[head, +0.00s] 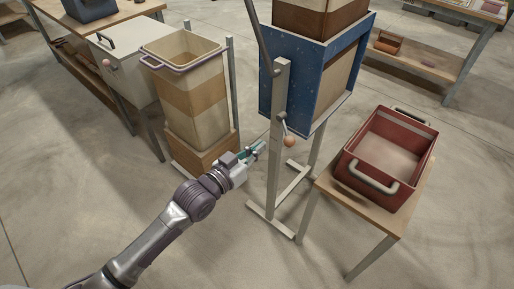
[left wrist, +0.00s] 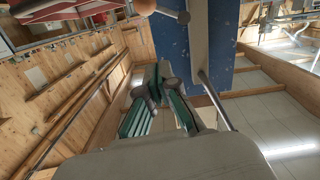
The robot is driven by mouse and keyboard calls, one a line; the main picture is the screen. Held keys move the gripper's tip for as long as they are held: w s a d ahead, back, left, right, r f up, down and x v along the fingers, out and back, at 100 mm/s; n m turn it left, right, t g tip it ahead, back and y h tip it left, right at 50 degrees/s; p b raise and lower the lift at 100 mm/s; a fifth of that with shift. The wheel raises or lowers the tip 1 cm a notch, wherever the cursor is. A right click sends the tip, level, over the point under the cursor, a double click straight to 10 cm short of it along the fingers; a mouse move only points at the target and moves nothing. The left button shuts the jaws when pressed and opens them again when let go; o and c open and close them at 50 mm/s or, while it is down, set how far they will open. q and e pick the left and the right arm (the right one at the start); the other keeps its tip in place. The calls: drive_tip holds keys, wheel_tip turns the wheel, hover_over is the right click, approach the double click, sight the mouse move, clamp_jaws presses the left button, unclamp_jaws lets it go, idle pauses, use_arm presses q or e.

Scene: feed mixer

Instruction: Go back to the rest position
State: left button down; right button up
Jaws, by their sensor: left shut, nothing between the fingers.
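My left gripper (head: 260,149) reaches in from the lower left in the head view. It is shut and empty, just left of the grey post of the blue feed mixer (head: 290,85). The mixer's crank with a round wooden knob (head: 290,141) hangs just right of the gripper, apart from it. In the left wrist view the gripper fingers (left wrist: 160,88) are closed together, with the blue mixer panel (left wrist: 184,45) beyond them. My right gripper is in neither view.
A tall beige bin (head: 192,100) stands on a wooden block left of the mixer. A red tray (head: 392,155) sits on a small wooden table (head: 400,218) at the right. A cabinet (head: 128,62) and workbench stand at the back left. The concrete floor in front is clear.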

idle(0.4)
